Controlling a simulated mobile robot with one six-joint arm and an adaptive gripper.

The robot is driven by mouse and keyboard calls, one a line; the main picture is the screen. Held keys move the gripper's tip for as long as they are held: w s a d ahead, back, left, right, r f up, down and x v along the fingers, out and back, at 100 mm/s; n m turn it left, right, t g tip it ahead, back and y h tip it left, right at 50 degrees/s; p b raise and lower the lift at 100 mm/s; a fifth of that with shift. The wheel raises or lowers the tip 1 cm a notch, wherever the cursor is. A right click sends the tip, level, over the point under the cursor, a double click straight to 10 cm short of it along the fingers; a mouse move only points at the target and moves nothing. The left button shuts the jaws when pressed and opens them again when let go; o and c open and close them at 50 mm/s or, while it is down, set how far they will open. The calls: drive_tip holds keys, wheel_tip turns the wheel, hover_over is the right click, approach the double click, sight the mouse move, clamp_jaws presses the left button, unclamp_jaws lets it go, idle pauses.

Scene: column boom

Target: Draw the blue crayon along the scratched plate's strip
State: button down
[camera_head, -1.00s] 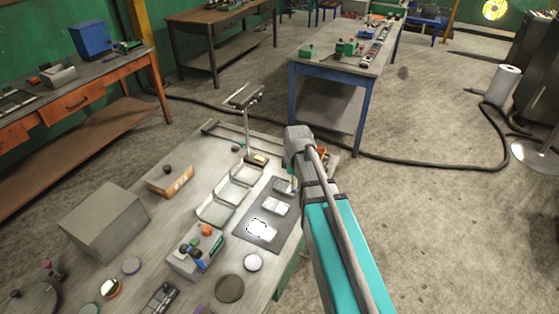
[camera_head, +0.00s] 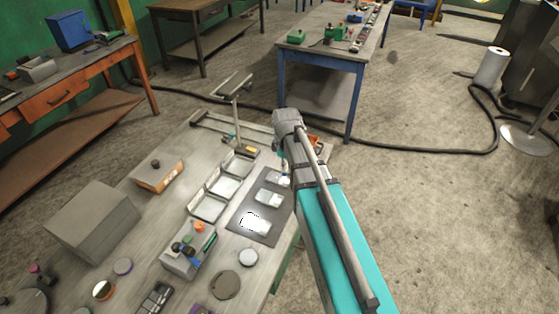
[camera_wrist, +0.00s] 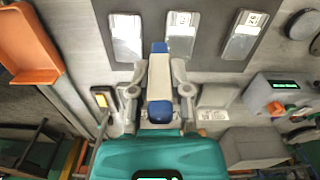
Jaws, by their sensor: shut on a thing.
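My gripper (camera_wrist: 158,72) is shut on a crayon (camera_wrist: 158,82) with a white wrapper and blue ends. The crayon's blue tip points toward a dark mat (camera_wrist: 210,60) with three pale metal plates: a left plate (camera_wrist: 126,38), a middle plate (camera_wrist: 180,32) and a right plate (camera_wrist: 243,36). The tip appears beside the middle plate's left edge; I cannot tell whether it touches anything. Which plate is scratched is unclear. In the head view the mat (camera_head: 242,212) lies on the workbench, and my arm hides most of the gripper above its far end.
An orange bin (camera_wrist: 30,45) shows at the wrist view's left.

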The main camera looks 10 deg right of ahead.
drive_tip(key=w+f+b, duration=0.2)
drive_tip(key=w, duration=0.3)
drive_tip(key=shift+w+a+f+m, duration=0.2)
drive_tip(key=shift+w+f+m, duration=0.05)
drive_tip(key=shift+m, duration=0.05)
